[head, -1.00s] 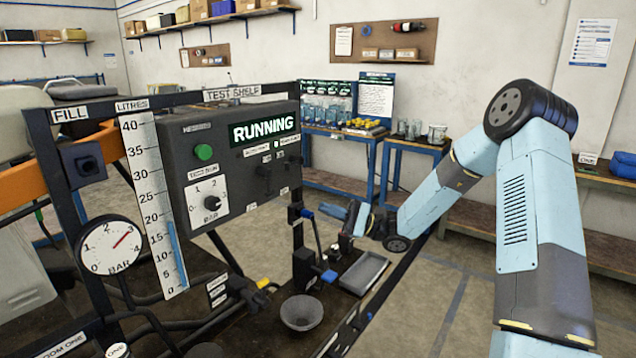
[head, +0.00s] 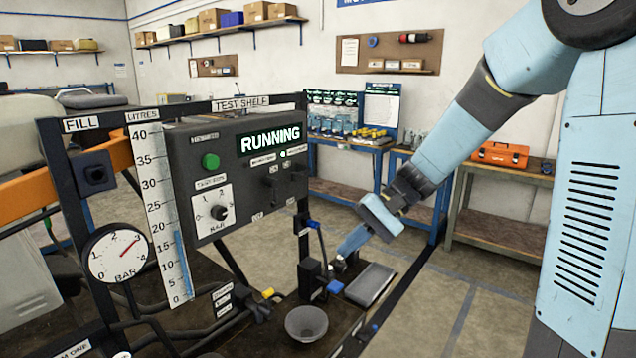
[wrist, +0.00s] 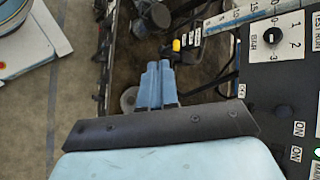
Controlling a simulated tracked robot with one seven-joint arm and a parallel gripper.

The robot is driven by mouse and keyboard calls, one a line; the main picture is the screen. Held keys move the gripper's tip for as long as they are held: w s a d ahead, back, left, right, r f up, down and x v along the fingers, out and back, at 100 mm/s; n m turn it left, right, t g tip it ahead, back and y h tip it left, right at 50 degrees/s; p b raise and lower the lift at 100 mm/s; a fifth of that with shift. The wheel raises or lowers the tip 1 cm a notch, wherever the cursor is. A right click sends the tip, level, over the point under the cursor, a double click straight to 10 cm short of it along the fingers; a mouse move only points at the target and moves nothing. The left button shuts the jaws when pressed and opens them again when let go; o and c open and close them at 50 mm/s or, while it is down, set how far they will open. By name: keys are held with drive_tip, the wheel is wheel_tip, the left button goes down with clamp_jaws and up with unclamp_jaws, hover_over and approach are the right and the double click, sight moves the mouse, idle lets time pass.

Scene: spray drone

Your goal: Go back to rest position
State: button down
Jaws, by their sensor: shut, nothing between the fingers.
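My gripper (head: 352,240) hangs from my raised arm to the right of the control box, above the back of the test shelf bench near the grey tray (head: 370,284). In the wrist view its blue fingers (wrist: 155,84) are together, with nothing seen between them. The control box (head: 240,178) shows a lit RUNNING display, a green button and a bar dial. The pressure gauge (head: 117,254) has a red needle pointing to the upper right. The litres scale (head: 158,210) has a blue column reaching to about 17.
A grey bowl (head: 306,323) stands on the bench, with a valve with a blue handle (head: 334,287) between it and the tray. An orange toolbox (head: 499,154) sits on a wooden bench at the back right. The floor (head: 480,300) right of the shelf is clear.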

drive_tip(key=s+d+r+n+t+h, duration=0.1)
drive_tip(key=s+d+r+t+h, duration=0.3)
drive_tip(key=s+d, duration=0.3)
drive_tip(key=s+d+r+t+h, duration=0.4)
drive_tip(key=s+d, duration=0.4)
drive_tip(key=d, duration=0.2)
drive_tip(key=shift+r+n+t+h, duration=0.4)
drive_tip(key=shift+r+h, duration=0.15)
drive_tip(key=shift+h, duration=0.15)
